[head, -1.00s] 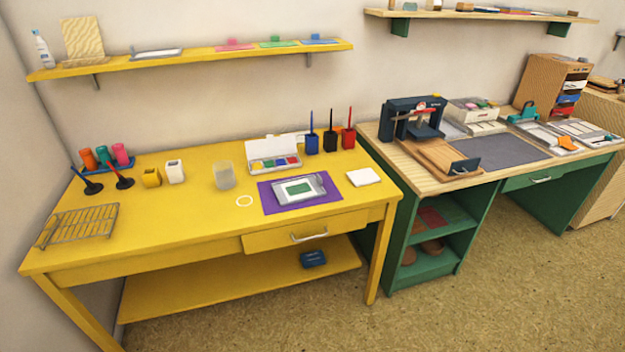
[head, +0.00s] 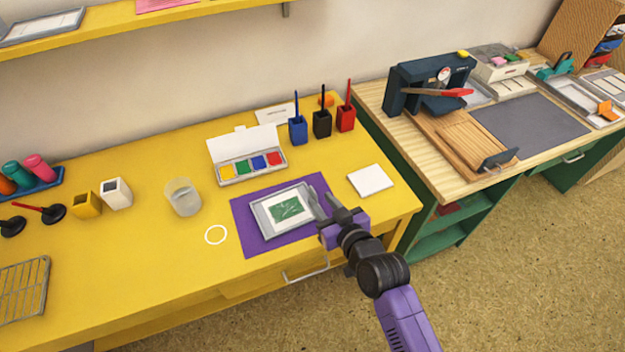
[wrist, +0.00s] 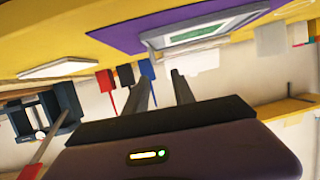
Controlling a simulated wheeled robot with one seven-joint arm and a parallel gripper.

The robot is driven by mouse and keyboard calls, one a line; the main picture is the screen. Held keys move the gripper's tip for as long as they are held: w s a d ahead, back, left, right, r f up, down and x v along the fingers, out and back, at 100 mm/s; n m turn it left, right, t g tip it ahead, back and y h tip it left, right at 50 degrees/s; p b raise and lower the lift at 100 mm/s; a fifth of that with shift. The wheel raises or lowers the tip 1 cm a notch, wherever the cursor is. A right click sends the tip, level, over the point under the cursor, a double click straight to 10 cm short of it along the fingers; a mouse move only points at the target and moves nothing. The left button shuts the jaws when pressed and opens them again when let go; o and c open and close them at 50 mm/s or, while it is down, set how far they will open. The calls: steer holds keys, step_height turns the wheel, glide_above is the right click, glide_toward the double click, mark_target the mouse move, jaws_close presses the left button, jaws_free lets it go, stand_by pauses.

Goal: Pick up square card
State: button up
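A white square card (head: 370,180), or a thin stack of them, lies flat on the yellow table right of the purple mat. It also shows in the wrist view (wrist: 72,68) at the left. A grey tray (head: 262,222) on the purple mat (head: 243,230) holds a white sheet with a green print (head: 287,209). My gripper (head: 323,197) is over the mat's right edge, beside the tray and left of the white card. In the wrist view its two fingers (wrist: 164,76) stand apart with nothing between them. It touches neither card as far as I can see.
Behind the mat are a colour inkpad box (head: 252,166) and blue, black and red holders (head: 322,125) with upright handles. A clear cup (head: 183,197) and a white ring (head: 216,235) are to the left. A wooden bench (head: 480,150) with a dark press adjoins at right.

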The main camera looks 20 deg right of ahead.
mark_target(316, 194)
steer(key=shift+d+f+g, duration=0.15)
steer(key=shift+f+g, duration=0.15)
steer(key=shift+f, duration=0.5)
steer(key=shift+s+f, duration=0.1)
steer(key=shift+f, duration=0.05)
steer(key=x, duration=0.6)
steer(key=shift+w+d+p, duration=0.2)
steer(key=shift+d+p, duration=0.15)
steer(key=shift+w+a+f, duration=0.15)
steer(key=shift+w, duration=0.45)
jaws_close()
